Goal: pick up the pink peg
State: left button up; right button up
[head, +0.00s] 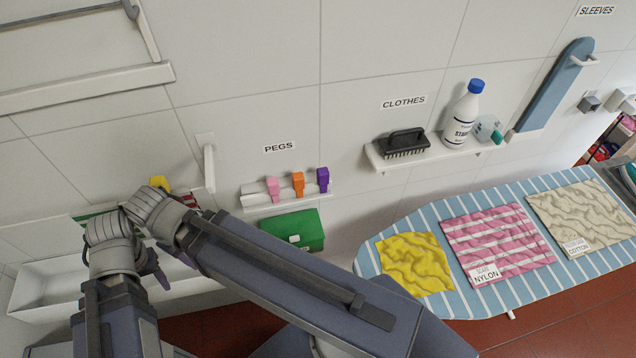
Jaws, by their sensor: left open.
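The pink peg (273,189) stands upright on a small white wall shelf (262,203) under the PEGS label, leftmost of a row of three. An orange peg (298,184) and a purple peg (322,179) stand to its right. My left gripper (170,272) is open, low at the left, mostly hidden behind my own arm. It is well to the left of and below the pink peg in the picture, apart from it. My right gripper is not in view.
A green box (294,231) sits below the peg shelf. A white hook (208,165) juts from the wall left of the pegs. A white trough (40,292) is at lower left. At right are a shelf with a black brush (406,142) and bottle (463,115), and a striped ironing board (480,299).

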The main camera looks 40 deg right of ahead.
aim_at(273, 186)
jog(key=z, duration=1.15)
jog(key=k+l+u, duration=0.1)
jog(key=k+u, duration=0.4)
jog(key=u, duration=0.2)
jog(key=k+l, duration=0.05)
